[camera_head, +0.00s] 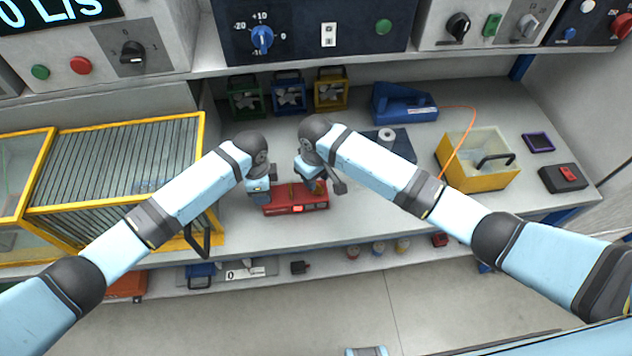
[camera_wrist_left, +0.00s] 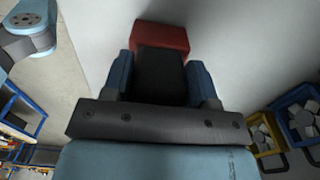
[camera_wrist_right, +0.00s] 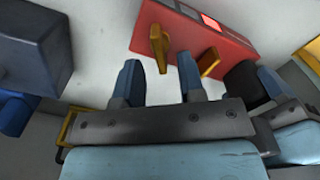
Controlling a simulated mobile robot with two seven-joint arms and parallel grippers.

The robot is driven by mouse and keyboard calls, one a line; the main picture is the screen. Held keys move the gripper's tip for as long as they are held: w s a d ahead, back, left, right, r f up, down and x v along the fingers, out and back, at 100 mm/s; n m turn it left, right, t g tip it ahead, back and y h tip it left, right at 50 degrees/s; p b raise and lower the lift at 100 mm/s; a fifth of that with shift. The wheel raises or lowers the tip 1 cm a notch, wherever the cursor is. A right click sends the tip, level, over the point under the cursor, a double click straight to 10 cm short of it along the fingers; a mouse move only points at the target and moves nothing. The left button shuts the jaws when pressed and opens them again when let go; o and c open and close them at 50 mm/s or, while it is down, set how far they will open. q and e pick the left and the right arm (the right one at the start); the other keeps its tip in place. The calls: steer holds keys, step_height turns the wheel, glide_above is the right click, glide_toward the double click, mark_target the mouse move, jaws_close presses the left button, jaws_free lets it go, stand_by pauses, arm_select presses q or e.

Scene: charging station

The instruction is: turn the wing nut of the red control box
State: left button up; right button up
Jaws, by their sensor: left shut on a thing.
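The red control box (camera_head: 297,200) lies on the workbench near its front edge; its red end also shows in the left wrist view (camera_wrist_left: 163,36). My left gripper (camera_wrist_left: 160,72) is shut on a black block (camera_wrist_left: 160,84) at one end of the box. My right gripper (camera_wrist_right: 160,82) is open, fingers apart, close to the box. In the right wrist view, a yellow wing of the wing nut (camera_wrist_right: 158,48) stands ahead of the gap between the fingers. Another yellow wing (camera_wrist_right: 208,62) shows by the right finger. I cannot tell whether the fingers touch either wing.
A yellow-framed rack (camera_head: 115,165) stands left on the bench. Green, blue and yellow crates (camera_head: 330,93) line the back. A blue device (camera_head: 403,103), a yellow bin (camera_head: 470,178) and a black box with a red switch (camera_head: 563,178) are right.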

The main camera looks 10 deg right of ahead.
steer(key=shift+f, duration=1.6)
jaws_close()
